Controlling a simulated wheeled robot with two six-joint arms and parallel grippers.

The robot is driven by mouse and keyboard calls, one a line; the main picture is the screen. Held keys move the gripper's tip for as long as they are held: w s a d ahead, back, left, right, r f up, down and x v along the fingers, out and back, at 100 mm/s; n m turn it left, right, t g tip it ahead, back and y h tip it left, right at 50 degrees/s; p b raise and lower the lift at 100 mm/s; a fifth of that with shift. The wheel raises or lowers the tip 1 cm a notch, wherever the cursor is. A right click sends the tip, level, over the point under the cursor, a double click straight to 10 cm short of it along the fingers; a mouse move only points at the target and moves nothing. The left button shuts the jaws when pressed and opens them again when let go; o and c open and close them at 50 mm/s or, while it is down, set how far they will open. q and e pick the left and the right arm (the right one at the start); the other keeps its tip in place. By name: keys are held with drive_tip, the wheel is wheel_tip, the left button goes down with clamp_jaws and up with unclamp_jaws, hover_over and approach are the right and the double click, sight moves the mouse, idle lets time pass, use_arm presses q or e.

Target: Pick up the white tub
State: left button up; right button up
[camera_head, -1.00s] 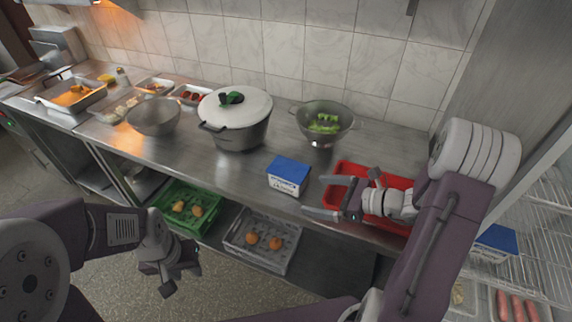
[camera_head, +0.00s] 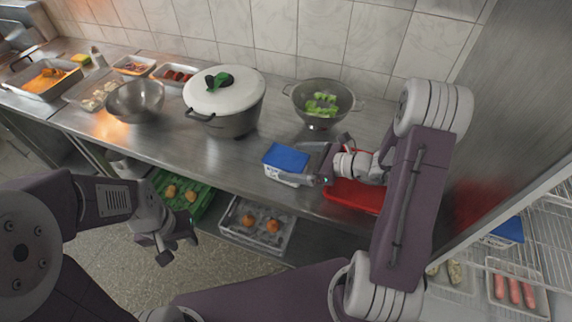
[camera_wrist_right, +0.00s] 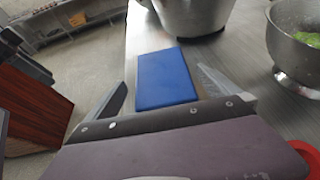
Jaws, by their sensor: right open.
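The white tub (camera_head: 270,173) with a blue lid stands on the steel counter, left of the red tray. In the right wrist view its blue lid (camera_wrist_right: 166,78) lies between the two open fingers, and its white sides are hidden. My right gripper (camera_head: 322,160) is open at the tub's right side; the wrist view shows its fingers (camera_wrist_right: 165,88) apart on either side of the lid. I cannot tell whether they touch the tub. My left gripper (camera_head: 172,248) hangs low in front of the counter, away from the tub; its jaws are too unclear to judge.
A large lidded pot (camera_head: 224,100) stands behind and left of the tub. A colander (camera_head: 320,103) with green vegetables stands behind it. A red tray (camera_head: 352,196) lies under my right arm. Crates (camera_head: 257,228) sit on the shelf below. A wire rack (camera_head: 548,222) is at right.

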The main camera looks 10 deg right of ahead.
sight(291, 159)
drive_tip(key=x, duration=0.4)
drive_tip(key=shift+w+d+f, duration=0.1)
drive_tip(key=shift+w, duration=0.1)
drive_tip(key=shift+s, duration=0.15)
drive_tip(key=c, duration=1.8)
drive_tip(key=shift+c, duration=1.3)
drive_tip(key=shift+r, duration=0.25)
